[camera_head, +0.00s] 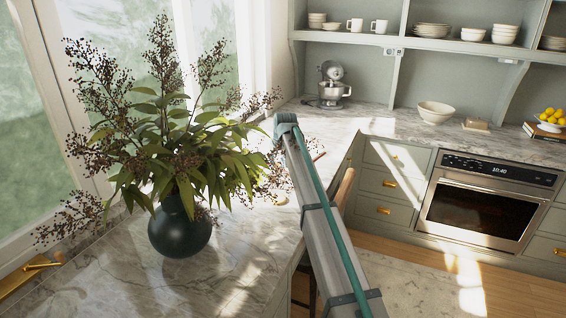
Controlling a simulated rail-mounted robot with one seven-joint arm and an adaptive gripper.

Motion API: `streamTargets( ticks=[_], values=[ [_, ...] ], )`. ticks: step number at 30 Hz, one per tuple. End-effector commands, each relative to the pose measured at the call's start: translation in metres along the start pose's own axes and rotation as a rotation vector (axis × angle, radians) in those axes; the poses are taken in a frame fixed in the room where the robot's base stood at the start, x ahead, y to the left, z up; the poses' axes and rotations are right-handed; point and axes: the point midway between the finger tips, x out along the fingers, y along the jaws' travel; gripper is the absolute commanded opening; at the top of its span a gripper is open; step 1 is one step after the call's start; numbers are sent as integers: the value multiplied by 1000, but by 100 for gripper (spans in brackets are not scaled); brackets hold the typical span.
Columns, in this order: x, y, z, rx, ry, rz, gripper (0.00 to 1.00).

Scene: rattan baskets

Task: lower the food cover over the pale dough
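My arm reaches out over the marble counter (225,275), and its far joint bends down near the middle of the view. My gripper is not visible; it seems hidden behind my own arm or the plant. I cannot make out the food cover. A small pale rounded thing (281,199) lies on the counter just left of my arm, partly hidden; I cannot tell whether it is the dough.
A dark round vase (180,232) with tall leafy, berried branches (165,140) stands at the left by the window. A stand mixer (333,88) and a bowl (436,111) stand on the back counter. An oven (482,205) is at the right.

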Motion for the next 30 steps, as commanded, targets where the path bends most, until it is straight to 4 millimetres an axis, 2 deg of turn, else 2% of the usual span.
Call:
streamTargets(
  ticks=[11, 30],
  values=[
    [10, -3, 3, -2, 1, -1, 0],
    [60, -3, 24, -2, 0, -1, 0]
  ],
)
